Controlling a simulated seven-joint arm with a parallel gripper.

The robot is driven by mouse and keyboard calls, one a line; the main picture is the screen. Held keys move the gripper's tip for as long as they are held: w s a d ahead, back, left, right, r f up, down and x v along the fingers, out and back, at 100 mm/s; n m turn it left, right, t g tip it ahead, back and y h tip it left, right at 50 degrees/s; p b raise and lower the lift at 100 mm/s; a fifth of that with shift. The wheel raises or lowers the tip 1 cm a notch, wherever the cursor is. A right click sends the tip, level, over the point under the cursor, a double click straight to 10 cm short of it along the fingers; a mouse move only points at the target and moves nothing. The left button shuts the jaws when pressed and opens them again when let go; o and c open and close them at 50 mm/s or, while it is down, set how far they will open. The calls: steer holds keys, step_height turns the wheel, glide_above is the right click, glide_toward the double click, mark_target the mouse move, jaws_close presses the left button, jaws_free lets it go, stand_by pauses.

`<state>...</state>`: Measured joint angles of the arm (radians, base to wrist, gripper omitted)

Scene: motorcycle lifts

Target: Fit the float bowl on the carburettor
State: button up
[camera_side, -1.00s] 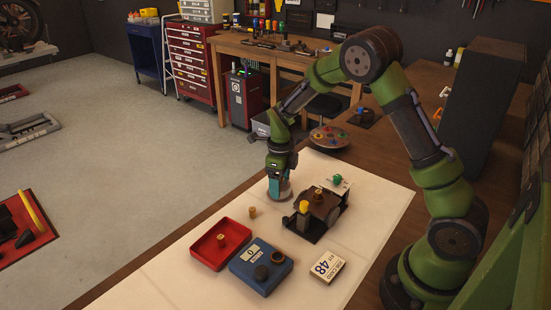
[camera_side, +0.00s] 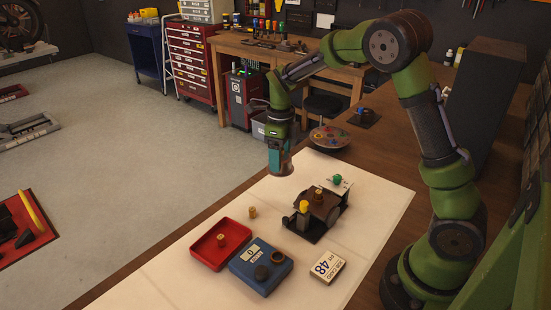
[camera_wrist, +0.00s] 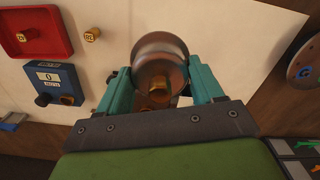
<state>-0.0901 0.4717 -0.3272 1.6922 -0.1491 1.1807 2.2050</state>
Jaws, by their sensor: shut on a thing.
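My gripper (camera_side: 279,158) is up in the air above the far left part of the white cloth. It is shut on the float bowl (camera_wrist: 162,47), a round metal cup held between the two teal fingers in the wrist view; a brass hex piece shows at it. In the side view the bowl (camera_side: 279,172) shows below the fingers, clear of the cloth. The carburettor (camera_side: 322,205), a brown round body with brass and yellow parts on top, sits on a dark plate to the right of and nearer than my gripper. It is not seen in the wrist view.
A red tray (camera_side: 206,256) with a brass piece and a blue scale (camera_side: 247,276) reading 0 with dark round pieces stand at the front. Another brass piece (camera_side: 252,212) lies on the cloth. A round dish (camera_side: 329,137) is behind.

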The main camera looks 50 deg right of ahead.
step_height(320, 180, up, 2)
steer(key=shift+s+r, duration=0.1)
steer(key=shift+r, duration=0.1)
steer(key=s+r, duration=0.2)
steer(key=s, duration=0.2)
glide_above(319, 191)
steer(key=shift+a+f, duration=0.15)
steer(key=shift+f, duration=0.25)
steer(key=shift+m, duration=0.3)
steer(key=shift+f, duration=2.3)
steer(key=shift+f, duration=1.05)
